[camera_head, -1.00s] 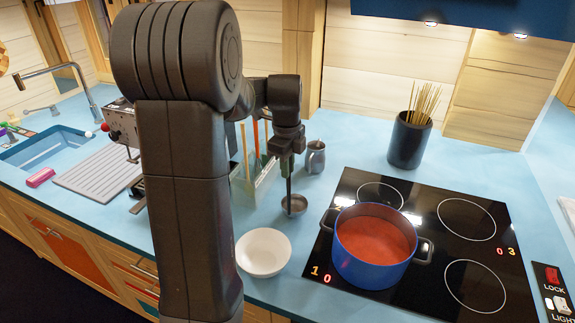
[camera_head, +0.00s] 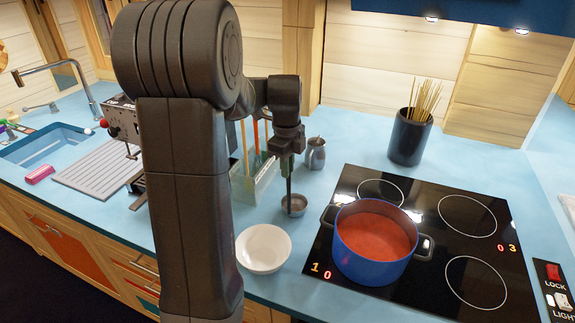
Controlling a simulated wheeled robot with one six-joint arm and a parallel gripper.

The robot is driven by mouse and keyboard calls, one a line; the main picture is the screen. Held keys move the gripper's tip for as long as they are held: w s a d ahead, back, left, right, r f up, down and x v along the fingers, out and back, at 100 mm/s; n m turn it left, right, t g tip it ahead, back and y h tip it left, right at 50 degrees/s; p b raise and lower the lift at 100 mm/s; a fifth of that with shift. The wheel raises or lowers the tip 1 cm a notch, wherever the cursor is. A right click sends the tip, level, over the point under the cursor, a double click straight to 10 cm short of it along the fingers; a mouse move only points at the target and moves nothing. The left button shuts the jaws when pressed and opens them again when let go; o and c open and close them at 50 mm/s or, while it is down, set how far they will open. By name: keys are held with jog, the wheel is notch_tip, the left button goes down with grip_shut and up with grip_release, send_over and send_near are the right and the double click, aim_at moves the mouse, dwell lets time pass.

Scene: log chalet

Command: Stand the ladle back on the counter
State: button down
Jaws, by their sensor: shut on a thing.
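The ladle (camera_head: 295,206) has a small grey metal bowl and a dark upright handle. My gripper (camera_head: 287,152) is shut on the upper part of the handle and points down. The ladle hangs upright with its bowl at or just above the blue counter (camera_head: 290,240); I cannot tell whether it touches. The bowl is between the utensil holder and the hob, behind the white bowl. My own arm hides part of the counter on the left.
A blue pot (camera_head: 374,245) of red soup stands on the black hob (camera_head: 470,270), close right of the ladle. A white bowl (camera_head: 263,249) is in front. A utensil holder (camera_head: 255,185) is at left. A metal jug (camera_head: 316,154) and a dark spaghetti pot (camera_head: 409,138) stand behind.

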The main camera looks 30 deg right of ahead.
dwell(0.3)
jog(key=c, duration=1.3)
grip_release()
jog(key=shift+c, duration=0.2)
jog(key=r, duration=0.7)
jog(key=r+b, duration=0.1)
jog(key=r, duration=0.5)
jog(key=shift+s+a+r, duration=0.15)
jog(key=shift+a+r, duration=0.05)
jog(key=shift+r, duration=0.2)
notch_tip(320, 180, down, 14)
jog(key=p, duration=0.1)
jog(key=shift+d+r, duration=0.2)
jog(key=shift+r, duration=0.05)
